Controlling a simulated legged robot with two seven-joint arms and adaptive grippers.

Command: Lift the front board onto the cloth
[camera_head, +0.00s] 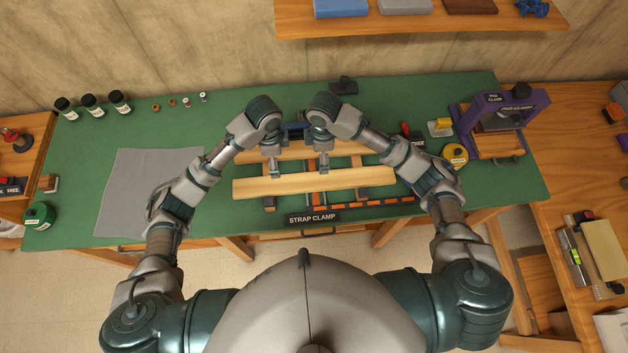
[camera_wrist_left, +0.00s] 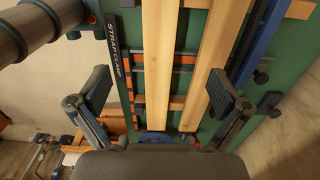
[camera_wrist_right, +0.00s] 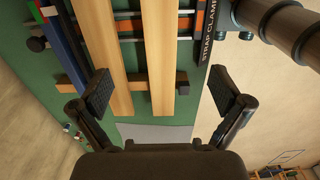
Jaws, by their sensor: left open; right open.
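The front board (camera_head: 350,179), a long pale wooden strip, lies across the clamp bars on the green bench, nearer me than the parallel rear board (camera_head: 350,148). The flat grey cloth (camera_head: 148,190) lies to the left, clear of the boards. My left gripper (camera_head: 271,168) and right gripper (camera_head: 322,167) hang side by side above the boards, open and empty. In the left wrist view the front board (camera_wrist_left: 158,70) runs between the spread fingers. In the right wrist view the front board (camera_wrist_right: 158,60) also runs between them, with the cloth (camera_wrist_right: 150,132) beyond.
The strap clamp sign (camera_head: 312,217) stands at the bench's front edge by orange-marked bars. Several jars (camera_head: 93,104) stand at back left. A purple clamp (camera_head: 505,110) and yellow tape (camera_head: 455,154) are right. The cloth is bare.

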